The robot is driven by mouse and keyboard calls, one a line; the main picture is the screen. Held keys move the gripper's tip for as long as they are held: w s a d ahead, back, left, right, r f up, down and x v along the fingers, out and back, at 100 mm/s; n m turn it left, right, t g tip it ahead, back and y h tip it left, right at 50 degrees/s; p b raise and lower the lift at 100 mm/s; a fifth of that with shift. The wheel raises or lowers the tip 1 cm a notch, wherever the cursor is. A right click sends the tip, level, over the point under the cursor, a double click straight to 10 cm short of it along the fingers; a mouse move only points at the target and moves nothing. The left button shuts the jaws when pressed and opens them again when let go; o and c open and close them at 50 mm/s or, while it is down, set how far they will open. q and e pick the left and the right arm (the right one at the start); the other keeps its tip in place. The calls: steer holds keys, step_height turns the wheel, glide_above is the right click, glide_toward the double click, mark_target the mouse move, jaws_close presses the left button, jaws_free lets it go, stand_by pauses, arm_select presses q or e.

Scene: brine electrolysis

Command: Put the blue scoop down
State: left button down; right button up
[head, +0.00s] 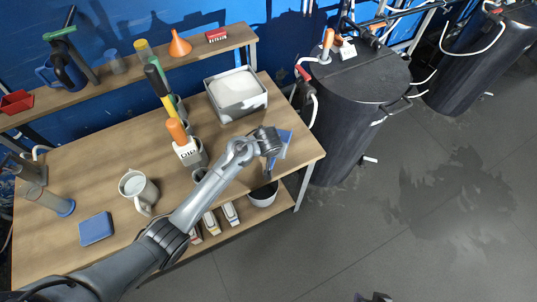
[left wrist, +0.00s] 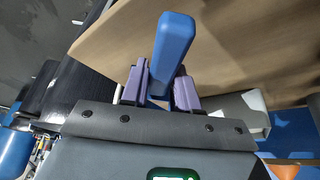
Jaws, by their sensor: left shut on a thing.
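The blue scoop (head: 284,146) is at the right end of the wooden table (head: 100,165), in front of the white-filled tray. My left gripper (head: 270,146) is shut on it. In the left wrist view the scoop's blue handle (left wrist: 173,50) stands out between the two purple fingers of my left gripper (left wrist: 160,88). The gripper hides part of the scoop in the head view. I cannot tell whether the scoop touches the tabletop. My right gripper is not seen.
The grey tray (head: 227,118) holds white powder. Orange-handled (head: 177,132) and yellow-handled tools stand in holders left of it. A black tank (head: 345,120) stands just beyond the table's right edge.

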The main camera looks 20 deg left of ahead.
arm_select(q)
steer(key=a+f, duration=0.1)
steer(key=a, duration=0.2)
steer(key=shift+w+f, duration=0.35)
steer(key=shift+f, duration=0.05)
steer(key=shift+f+b, duration=0.7)
steer(key=shift+f, duration=1.3)
steer(key=shift+d, duration=0.1)
steer(key=shift+f, duration=0.2)
steer(key=c, duration=0.8)
jaws_free()
steer(key=shift+c, duration=0.2)
steer(key=shift+r, duration=0.1)
